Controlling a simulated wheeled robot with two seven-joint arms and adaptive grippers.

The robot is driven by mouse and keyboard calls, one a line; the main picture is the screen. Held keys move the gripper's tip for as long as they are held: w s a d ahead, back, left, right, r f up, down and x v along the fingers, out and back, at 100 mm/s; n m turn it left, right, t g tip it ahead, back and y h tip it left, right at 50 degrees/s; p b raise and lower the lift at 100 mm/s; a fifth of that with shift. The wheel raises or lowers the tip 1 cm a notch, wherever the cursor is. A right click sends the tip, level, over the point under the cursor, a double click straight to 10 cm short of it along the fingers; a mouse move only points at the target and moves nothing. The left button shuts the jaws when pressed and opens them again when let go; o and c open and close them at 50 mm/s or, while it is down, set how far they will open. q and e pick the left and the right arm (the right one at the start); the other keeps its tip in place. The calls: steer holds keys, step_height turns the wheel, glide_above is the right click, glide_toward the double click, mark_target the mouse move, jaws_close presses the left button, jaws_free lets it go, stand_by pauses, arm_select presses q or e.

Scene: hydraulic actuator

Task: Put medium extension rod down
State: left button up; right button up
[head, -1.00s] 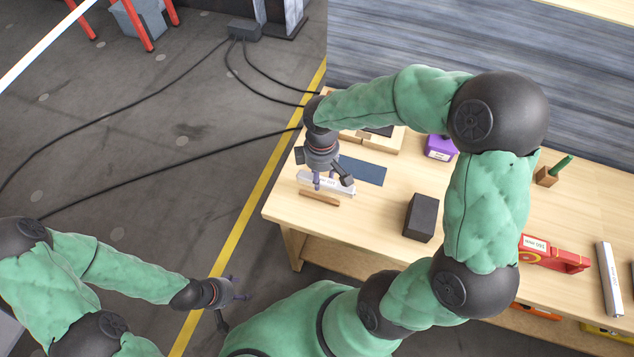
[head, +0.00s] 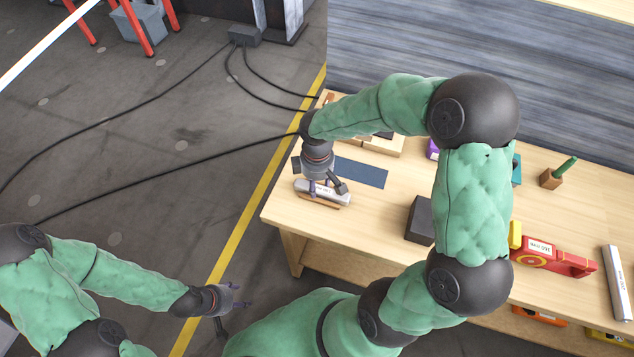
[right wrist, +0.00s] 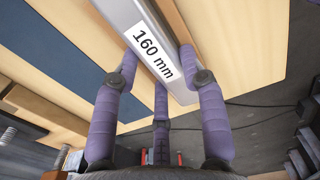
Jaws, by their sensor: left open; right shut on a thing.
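The medium extension rod (head: 330,194) is a silver-grey bar; its label reads 160 mm in the right wrist view (right wrist: 150,48). My right gripper (head: 319,189) is shut on it at the left end of the workbench. In the right wrist view, purple fingers (right wrist: 160,65) lie on both sides of the rod. A brown wooden strip (head: 319,204) lies alongside and partly under the rod in the head view; I cannot tell whether they touch. My left gripper (head: 236,299) is open and empty, off the bench over the floor.
A flat dark blue plate (head: 362,173) lies behind the rod on the wooden workbench (head: 375,215). A black block (head: 418,218) stands to the right, partly hidden by my arm. A red tool (head: 555,257) and another silver bar (head: 617,282) lie further right.

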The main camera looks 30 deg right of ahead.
mark_target(317, 185)
steer(key=shift+s+a+f, duration=0.1)
steer(key=shift+s+f, duration=0.2)
steer(key=shift+f, duration=0.25)
steer(key=o, duration=1.2)
steer(key=shift+s+f, duration=0.1)
steer(key=shift+f, duration=0.2)
steer(key=shift+r, duration=0.55)
steer(key=r+p, duration=0.1)
steer(key=r, duration=0.3)
steer(key=r+p, duration=0.2)
steer(key=r, duration=0.2)
steer(key=r+p, duration=0.1)
steer(key=r, duration=0.3)
steer(key=shift+w+r+p, duration=0.3)
steer(key=shift+w+r, duration=0.1)
